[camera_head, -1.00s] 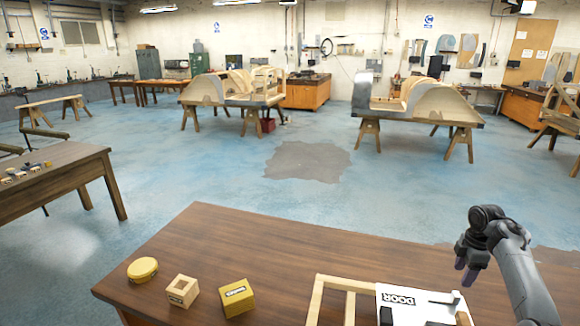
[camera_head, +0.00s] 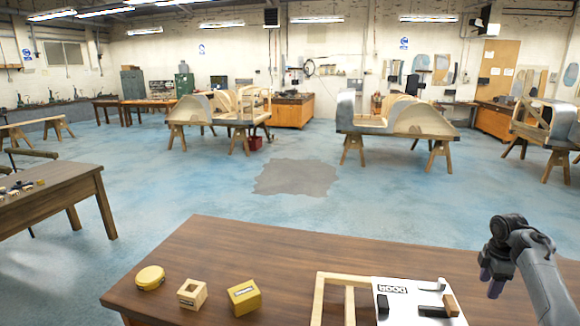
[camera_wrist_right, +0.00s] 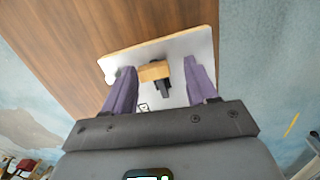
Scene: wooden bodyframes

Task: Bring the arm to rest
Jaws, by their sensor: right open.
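My right gripper (camera_head: 492,284) is at the right of the head view, raised near the right part of the wooden table (camera_head: 250,245). In the right wrist view its two purple fingers (camera_wrist_right: 160,88) are apart, with nothing held between them. Beyond the fingers lies the white door panel (camera_wrist_right: 195,48), with a wooden block (camera_wrist_right: 155,70) and a dark handle part on it. In the head view the door panel (camera_head: 405,288) lies against a pale wooden frame (camera_head: 349,300) at the bottom. My left gripper is not in view.
A yellow round tin (camera_head: 150,277), a wooden box with a hole (camera_head: 192,293) and a yellow box (camera_head: 244,297) stand on the table's left part. Another table (camera_head: 60,190) stands at the left. Wooden bodyframes (camera_head: 400,118) on trestles stand farther back. Open blue floor lies between.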

